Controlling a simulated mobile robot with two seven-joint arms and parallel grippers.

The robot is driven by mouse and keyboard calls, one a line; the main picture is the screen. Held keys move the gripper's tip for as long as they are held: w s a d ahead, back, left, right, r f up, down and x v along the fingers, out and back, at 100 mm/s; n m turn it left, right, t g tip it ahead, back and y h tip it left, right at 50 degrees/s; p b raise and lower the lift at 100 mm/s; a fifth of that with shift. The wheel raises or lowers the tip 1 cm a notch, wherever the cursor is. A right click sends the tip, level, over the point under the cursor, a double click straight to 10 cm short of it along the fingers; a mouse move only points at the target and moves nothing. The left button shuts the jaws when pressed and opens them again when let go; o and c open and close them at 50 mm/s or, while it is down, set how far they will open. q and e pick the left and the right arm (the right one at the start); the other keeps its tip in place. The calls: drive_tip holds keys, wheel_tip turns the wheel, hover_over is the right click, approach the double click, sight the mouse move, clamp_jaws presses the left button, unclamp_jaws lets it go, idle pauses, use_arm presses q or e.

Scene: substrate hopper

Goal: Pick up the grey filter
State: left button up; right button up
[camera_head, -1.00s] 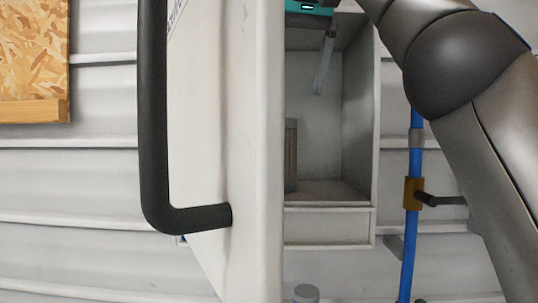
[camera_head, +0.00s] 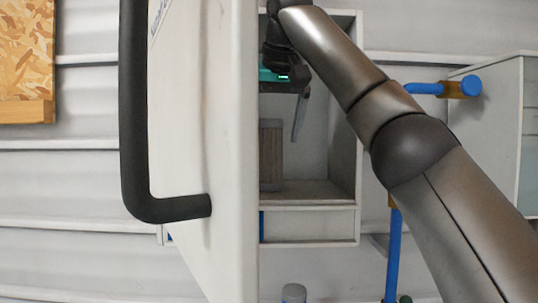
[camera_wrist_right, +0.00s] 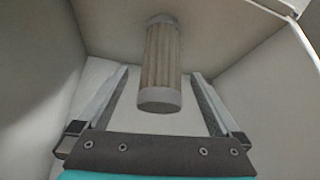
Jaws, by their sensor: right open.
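The grey filter (camera_head: 271,155) stands upright on the floor of an open white box, its left side hidden by the door in the head view. In the right wrist view the filter (camera_wrist_right: 163,66) is a ribbed cylinder with pale end caps, between the lines of the two fingers. My right gripper (camera_head: 298,118) is open and empty inside the box, above the filter in the head view; only one finger shows clearly there. In the right wrist view its fingers (camera_wrist_right: 160,76) are spread wider than the filter, apart from it. My left gripper is not in view.
The open white door (camera_head: 205,150) with a black handle (camera_head: 134,110) blocks the left of the box (camera_head: 345,150). The box walls are close around the gripper. A blue pipe (camera_head: 393,250) runs on the right, and a grey cabinet (camera_head: 495,130) stands beyond.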

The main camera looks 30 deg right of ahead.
sight(269, 146)
drive_tip(key=shift+p+x, duration=0.3)
drive_tip(key=shift+x, duration=1.95)
drive_tip(key=c, duration=1.5)
drive_tip(key=shift+r, duration=0.1)
drive_tip(key=shift+c, duration=0.4)
drive_tip(key=shift+w+r, duration=0.1)
